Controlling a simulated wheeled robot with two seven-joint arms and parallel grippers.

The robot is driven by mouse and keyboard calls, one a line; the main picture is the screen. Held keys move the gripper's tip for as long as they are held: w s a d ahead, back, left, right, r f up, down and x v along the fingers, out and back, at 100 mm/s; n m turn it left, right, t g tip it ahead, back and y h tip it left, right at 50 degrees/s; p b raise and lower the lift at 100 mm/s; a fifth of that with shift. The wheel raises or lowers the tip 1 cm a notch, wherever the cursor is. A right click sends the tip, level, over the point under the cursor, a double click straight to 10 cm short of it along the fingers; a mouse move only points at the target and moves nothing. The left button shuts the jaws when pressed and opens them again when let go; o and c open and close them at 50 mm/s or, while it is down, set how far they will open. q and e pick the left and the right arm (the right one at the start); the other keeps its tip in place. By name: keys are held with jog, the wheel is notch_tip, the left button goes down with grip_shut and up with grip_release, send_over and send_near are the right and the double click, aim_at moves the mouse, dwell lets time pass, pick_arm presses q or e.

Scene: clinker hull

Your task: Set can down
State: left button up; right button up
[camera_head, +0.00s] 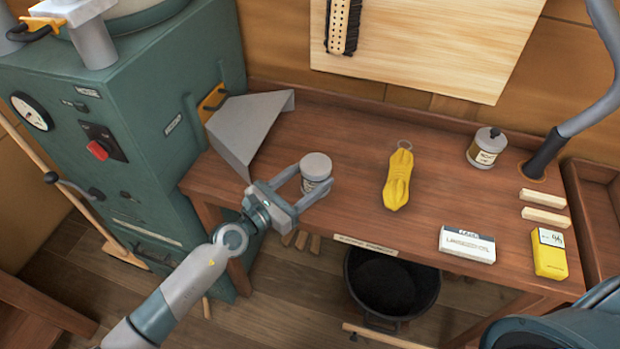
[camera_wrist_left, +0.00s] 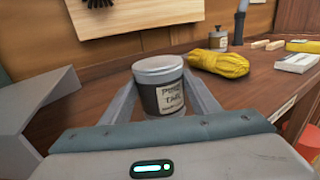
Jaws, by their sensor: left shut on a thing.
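A grey can (camera_head: 315,170) with a dark band and a pale label is between the fingers of my left gripper (camera_head: 303,184), near the left end of the wooden bench (camera_head: 340,128). In the left wrist view the can (camera_wrist_left: 160,88) stands upright between both fingers. My left gripper is shut on it. I cannot tell whether the can's base touches the bench top, as its lower part is partly hidden by the gripper. My right gripper is not in view.
A grey metal chute (camera_head: 248,130) juts from the green machine (camera_head: 150,75) to the left. A black bucket (camera_head: 392,285) stands below.

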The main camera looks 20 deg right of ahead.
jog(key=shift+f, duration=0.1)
pick_arm(q)
jog(key=o, duration=1.4)
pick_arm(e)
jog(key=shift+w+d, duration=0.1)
pick_arm(q)
jog(key=shift+r, duration=0.1)
jog(key=shift+s+a, duration=0.3)
jog(key=shift+a, duration=0.2)
jog(key=b+v, duration=0.1)
jog(key=v, duration=0.7)
jog(key=shift+a, duration=0.1)
jog(key=v, duration=0.2)
jog(key=shift+s+a, duration=0.2)
jog(key=shift+a, duration=0.15)
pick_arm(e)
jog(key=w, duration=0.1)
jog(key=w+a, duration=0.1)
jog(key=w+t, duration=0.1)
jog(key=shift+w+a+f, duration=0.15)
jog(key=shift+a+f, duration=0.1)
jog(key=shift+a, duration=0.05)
